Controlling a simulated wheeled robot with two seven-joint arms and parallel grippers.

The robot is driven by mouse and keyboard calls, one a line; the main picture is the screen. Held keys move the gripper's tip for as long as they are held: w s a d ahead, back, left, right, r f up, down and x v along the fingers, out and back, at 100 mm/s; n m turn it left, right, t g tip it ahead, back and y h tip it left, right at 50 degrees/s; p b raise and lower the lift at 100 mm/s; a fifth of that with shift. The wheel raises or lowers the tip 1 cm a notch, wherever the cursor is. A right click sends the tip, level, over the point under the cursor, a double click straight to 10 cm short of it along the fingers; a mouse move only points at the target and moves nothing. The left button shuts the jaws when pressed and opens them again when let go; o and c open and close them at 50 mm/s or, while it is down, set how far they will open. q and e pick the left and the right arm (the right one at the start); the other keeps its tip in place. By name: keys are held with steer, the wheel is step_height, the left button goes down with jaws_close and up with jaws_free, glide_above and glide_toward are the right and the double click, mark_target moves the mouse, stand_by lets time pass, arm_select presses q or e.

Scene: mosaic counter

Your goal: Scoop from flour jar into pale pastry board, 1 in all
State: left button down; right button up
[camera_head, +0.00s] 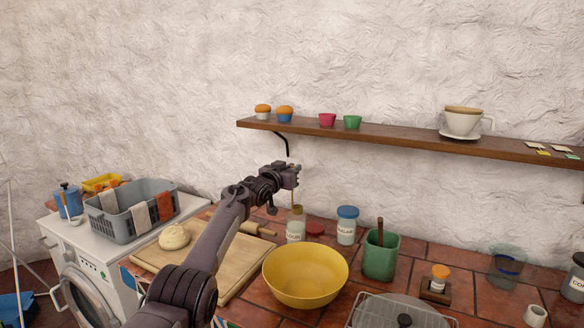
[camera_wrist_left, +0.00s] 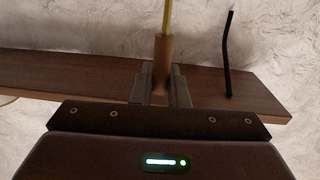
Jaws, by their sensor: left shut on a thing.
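My left gripper (camera_head: 292,172) is above the flour jar (camera_head: 296,230), in front of the wall. The jar is clear, labelled and without its lid. In the left wrist view the left gripper (camera_wrist_left: 161,88) is shut on the wooden handle of a scoop (camera_wrist_left: 162,62), whose thin yellow shaft runs out of the picture. In the head view a small tan piece (camera_head: 297,209) shows at the jar's mouth; whether it is the scoop's end is unclear. The pale pastry board (camera_head: 233,262) lies left of the jar, partly behind my arm, with dough (camera_head: 174,237) on it. My right gripper is not in view.
A red lid (camera_head: 315,229) and a blue-lidded sugar jar (camera_head: 347,226) stand right of the flour jar. A yellow bowl (camera_head: 305,277) and green crock (camera_head: 381,256) are in front. A wall shelf (camera_head: 400,138) runs above.

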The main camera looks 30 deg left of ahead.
arm_select(q)
steer(key=shift+f+b, duration=2.65)
steer(key=shift+f, duration=1.15)
steer(key=shift+r, duration=0.2)
steer(key=shift+s+r+p, duration=0.1)
steer(key=shift+r+p, duration=3.1)
steer(key=shift+r, duration=1.5)
